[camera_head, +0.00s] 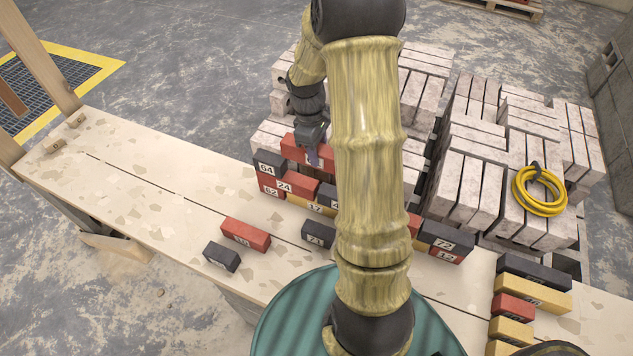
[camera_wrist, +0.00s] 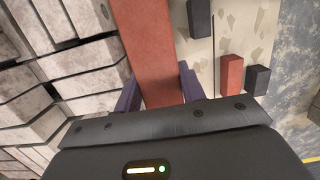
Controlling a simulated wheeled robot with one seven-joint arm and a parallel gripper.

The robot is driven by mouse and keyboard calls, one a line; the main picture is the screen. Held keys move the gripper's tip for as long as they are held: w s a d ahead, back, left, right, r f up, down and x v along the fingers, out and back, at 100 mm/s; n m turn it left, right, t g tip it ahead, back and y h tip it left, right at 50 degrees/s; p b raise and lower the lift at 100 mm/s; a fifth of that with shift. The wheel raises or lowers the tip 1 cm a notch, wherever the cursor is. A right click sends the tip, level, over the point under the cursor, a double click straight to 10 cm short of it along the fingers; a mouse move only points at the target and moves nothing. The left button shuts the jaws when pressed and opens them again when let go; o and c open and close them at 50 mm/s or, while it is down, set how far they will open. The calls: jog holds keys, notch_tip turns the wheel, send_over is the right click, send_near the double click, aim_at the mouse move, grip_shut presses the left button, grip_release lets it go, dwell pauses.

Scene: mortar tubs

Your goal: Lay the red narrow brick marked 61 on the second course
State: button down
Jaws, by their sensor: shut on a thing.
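My gripper (camera_head: 313,148) is shut on a red brick (camera_head: 293,147), at the far side of the brick wall near its left end. In the wrist view, the red brick (camera_wrist: 147,50) runs lengthwise between the two purple fingers of my gripper (camera_wrist: 158,92). I cannot read its number. The wall's left end shows a dark brick marked 64 (camera_head: 269,162), a red 24 (camera_head: 296,186) and a red 62 (camera_head: 270,185). I cannot tell whether the held brick touches the wall. My arm hides the wall's middle.
A loose red brick (camera_head: 245,234), a dark brick marked 71 (camera_head: 318,234) and another dark brick (camera_head: 221,256) lie on the bench (camera_head: 150,180). Several bricks (camera_head: 513,308) lie at the right. Grey block stacks (camera_head: 480,150) stand behind. The bench's left part is clear.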

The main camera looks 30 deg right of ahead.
jog(key=shift+s+r, duration=0.1)
jog(key=shift+s, duration=0.15)
jog(key=shift+s+a+f, duration=0.15)
jog(key=shift+f, duration=0.05)
jog(key=f, duration=0.6)
jog(key=shift+w, duration=0.2)
jog(key=shift+f, duration=1.8)
jog(key=shift+f+b, duration=0.15)
jog(key=shift+b, duration=0.15)
jog(key=c, duration=0.8)
grip_release()
jog(key=shift+c, duration=0.2)
